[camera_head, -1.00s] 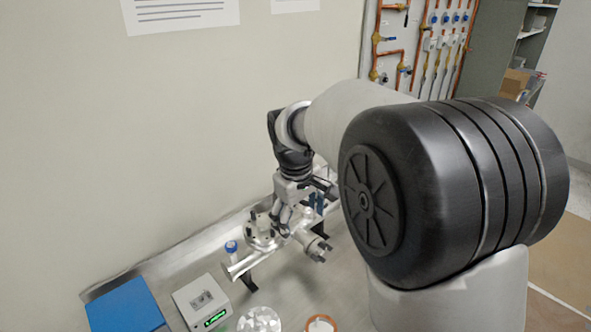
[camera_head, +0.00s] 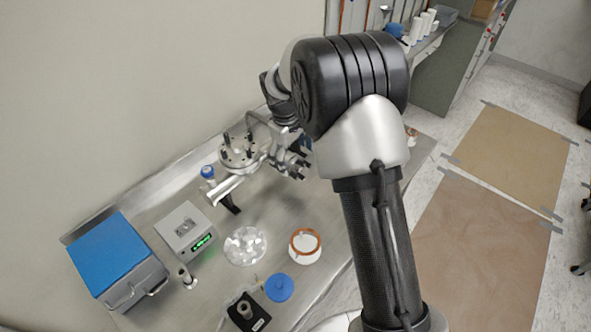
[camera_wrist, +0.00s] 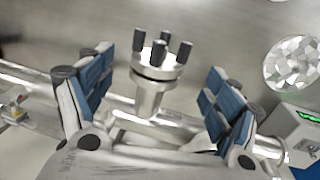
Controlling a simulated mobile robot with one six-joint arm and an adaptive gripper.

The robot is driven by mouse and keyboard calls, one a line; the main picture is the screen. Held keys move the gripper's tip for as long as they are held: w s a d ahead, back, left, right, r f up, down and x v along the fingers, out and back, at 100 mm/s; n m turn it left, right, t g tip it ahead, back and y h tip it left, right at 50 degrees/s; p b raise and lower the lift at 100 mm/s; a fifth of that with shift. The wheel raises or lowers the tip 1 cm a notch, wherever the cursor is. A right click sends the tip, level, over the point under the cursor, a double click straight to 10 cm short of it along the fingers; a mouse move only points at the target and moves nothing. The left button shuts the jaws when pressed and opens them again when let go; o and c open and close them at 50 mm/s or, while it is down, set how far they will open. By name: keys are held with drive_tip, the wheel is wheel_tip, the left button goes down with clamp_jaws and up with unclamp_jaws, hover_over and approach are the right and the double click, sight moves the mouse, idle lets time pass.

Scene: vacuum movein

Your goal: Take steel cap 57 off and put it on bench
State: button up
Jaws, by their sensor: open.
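A steel cap (camera_wrist: 157,68) with several black knobs closes a short branch of a steel tube assembly in the wrist view. I cannot read a number on it. My gripper (camera_wrist: 160,64) is open, with one blue-padded finger on each side of the cap and visible gaps to both. It holds nothing. In the head view, my gripper (camera_head: 284,150) is at the assembly's right side and partly hides that branch. A round flange (camera_head: 241,152) with upright black bolts tops the assembly. The steel bench (camera_head: 190,270) stretches in front of it.
Bare bench lies near the left front.

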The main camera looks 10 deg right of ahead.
sight(294, 159)
drive_tip(key=f, duration=0.2)
drive_tip(key=f+b, duration=0.1)
drive_tip(key=f, duration=0.1)
drive_tip(key=w+f+b, duration=0.1)
drive_tip(key=shift+d+f, duration=0.35)
drive_tip(key=shift+f, duration=0.05)
drive_tip(key=shift+c, duration=0.4)
drive_tip(key=c, duration=1.1)
drive_tip(key=shift+r, duration=0.1)
drive_tip(key=shift+c, duration=0.3)
drive_tip(key=shift+r, duration=0.1)
